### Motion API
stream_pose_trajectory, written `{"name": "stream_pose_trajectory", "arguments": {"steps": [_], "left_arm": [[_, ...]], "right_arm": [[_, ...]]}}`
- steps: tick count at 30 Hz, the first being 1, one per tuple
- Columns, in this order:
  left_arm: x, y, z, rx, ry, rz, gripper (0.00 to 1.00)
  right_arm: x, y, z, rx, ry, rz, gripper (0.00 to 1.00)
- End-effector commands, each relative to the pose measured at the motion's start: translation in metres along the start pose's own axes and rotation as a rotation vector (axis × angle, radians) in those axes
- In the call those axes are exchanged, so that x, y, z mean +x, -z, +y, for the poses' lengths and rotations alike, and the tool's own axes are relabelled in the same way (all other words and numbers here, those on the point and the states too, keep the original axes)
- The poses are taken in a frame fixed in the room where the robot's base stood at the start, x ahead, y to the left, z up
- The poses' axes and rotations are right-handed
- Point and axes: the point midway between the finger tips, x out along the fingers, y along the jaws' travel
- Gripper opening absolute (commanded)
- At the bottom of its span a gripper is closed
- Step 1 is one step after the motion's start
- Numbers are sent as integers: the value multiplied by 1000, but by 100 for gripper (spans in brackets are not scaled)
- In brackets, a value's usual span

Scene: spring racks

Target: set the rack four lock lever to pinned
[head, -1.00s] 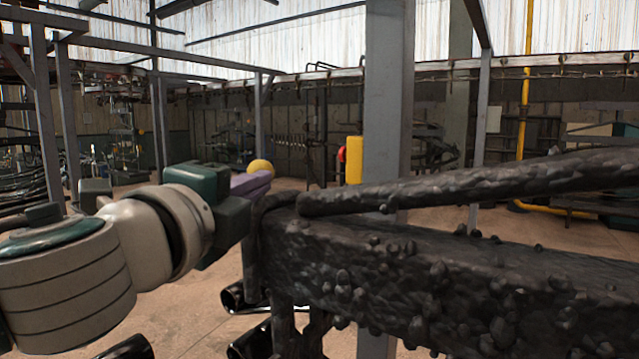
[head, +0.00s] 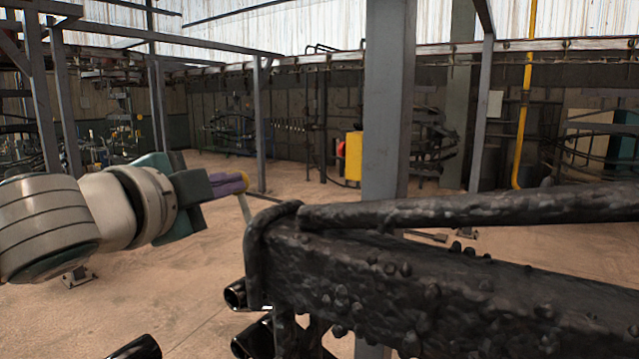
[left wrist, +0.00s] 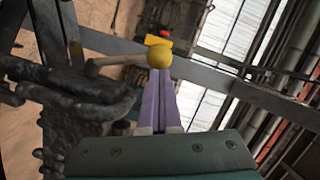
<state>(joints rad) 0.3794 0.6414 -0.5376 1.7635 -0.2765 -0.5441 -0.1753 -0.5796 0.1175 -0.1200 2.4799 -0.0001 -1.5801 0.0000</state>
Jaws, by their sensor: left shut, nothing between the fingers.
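The lock lever has a round yellow knob (left wrist: 159,56) and a pale shaft (left wrist: 118,60), both clear in the left wrist view. In the head view the knob (head: 243,176) is partly hidden by my fingers. The shaft (head: 245,207) slants down behind the end of the dark, lumpy rack (head: 350,268). My left gripper (head: 237,181) has purple fingers, shut and empty. In the left wrist view its fingertips (left wrist: 156,76) are right at the knob. I cannot tell whether they touch it. My right gripper is not in view. No lever position marking is legible.
A thick dark rod (head: 470,207) lies along the top of the rack, close right of my left gripper. A grey post (head: 386,110) and a yellow box (head: 353,157) stand behind. Open floor (head: 180,290) lies left of the rack.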

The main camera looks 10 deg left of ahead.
Motion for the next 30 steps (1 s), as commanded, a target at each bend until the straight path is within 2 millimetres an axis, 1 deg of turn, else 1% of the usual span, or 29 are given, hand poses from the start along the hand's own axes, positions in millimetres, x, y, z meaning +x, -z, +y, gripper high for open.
{"name": "stream_pose_trajectory", "arguments": {"steps": [1, 8, 18, 30], "left_arm": [[1, -3, -4, -36, -12, -3, 0], [5, -18, -6, -182, -57, -2, 0], [9, -29, -5, -182, -58, -4, 0], [9, -34, -4, -177, -59, -15, 0]], "right_arm": [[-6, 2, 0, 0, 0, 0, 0], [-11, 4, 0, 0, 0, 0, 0], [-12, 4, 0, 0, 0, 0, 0], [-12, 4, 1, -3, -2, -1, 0]]}}
